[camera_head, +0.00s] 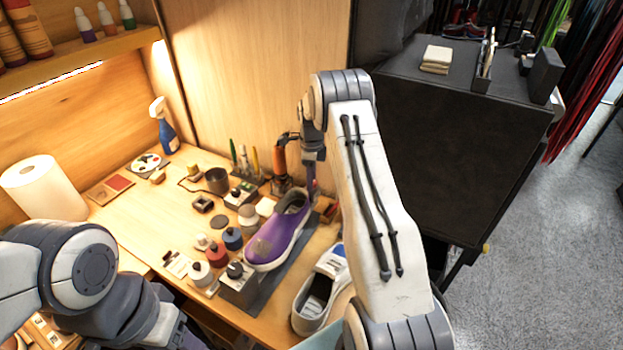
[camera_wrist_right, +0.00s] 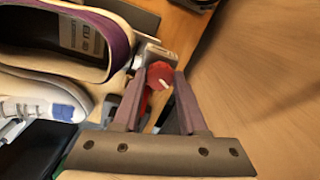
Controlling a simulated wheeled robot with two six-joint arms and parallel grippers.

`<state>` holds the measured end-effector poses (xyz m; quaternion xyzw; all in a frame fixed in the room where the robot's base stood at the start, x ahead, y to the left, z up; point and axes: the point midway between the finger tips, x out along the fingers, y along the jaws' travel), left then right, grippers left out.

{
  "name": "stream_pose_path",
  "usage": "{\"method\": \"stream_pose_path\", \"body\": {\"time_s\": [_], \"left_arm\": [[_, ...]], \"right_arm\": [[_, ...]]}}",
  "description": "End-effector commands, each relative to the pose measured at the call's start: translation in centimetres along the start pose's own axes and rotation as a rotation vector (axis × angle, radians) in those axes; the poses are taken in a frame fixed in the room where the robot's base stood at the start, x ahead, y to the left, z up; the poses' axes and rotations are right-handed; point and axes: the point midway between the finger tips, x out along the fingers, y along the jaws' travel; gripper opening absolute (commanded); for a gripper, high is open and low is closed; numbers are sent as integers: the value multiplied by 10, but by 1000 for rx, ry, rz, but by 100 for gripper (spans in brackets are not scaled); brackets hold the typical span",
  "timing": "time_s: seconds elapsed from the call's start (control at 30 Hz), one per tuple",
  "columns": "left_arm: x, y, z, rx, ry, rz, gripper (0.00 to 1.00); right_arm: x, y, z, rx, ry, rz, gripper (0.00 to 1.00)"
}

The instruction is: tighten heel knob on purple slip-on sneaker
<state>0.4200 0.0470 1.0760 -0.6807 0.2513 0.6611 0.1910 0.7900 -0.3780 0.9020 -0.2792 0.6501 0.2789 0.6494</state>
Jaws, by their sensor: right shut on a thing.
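The purple slip-on sneaker (camera_head: 265,246) with a white sole lies on a dark holder (camera_head: 287,268), toe toward the front left and heel toward the back right. In the right wrist view, the sneaker's open collar (camera_wrist_right: 118,38) shows at upper left. A red knob (camera_wrist_right: 160,73) sits on a light metal part just behind the heel. My right gripper (camera_head: 313,186) points down at the heel end; in the wrist view its two fingers (camera_wrist_right: 159,85) are closed on the red knob from both sides. Only links of my left arm show at lower left; its gripper is out of sight.
A white sneaker (camera_head: 318,290) lies right of the holder, close to my right arm. Several small bottles and jars (camera_head: 216,253) crowd the left side. A paper towel roll (camera_head: 45,187) and a blue spray bottle (camera_head: 164,130) stand farther back. A dark cabinet (camera_head: 450,150) stands at right.

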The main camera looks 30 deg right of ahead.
Motion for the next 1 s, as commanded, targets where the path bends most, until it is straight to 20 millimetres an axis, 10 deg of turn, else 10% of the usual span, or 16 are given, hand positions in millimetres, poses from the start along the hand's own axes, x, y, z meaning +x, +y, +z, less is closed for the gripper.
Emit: {"method": "stream_pose_path", "body": {"time_s": [0.57, 0.6, 0.67, 1.0], "left_arm": [[0, 0, 0, 0, 0, 0, 60], [0, 0, 0, 0, 0, 0, 60], [0, 0, 0, 0, 0, 0, 60], [0, 0, 0, 0, 0, 0, 60]], "right_arm": [[-1, -1, 0, 35, -1, -2, 0], [-1, -1, 0, 35, -1, -2, 49], [-1, -1, 0, 35, -1, -2, 72], [-2, 0, 0, 33, -1, -1, 72]]}}
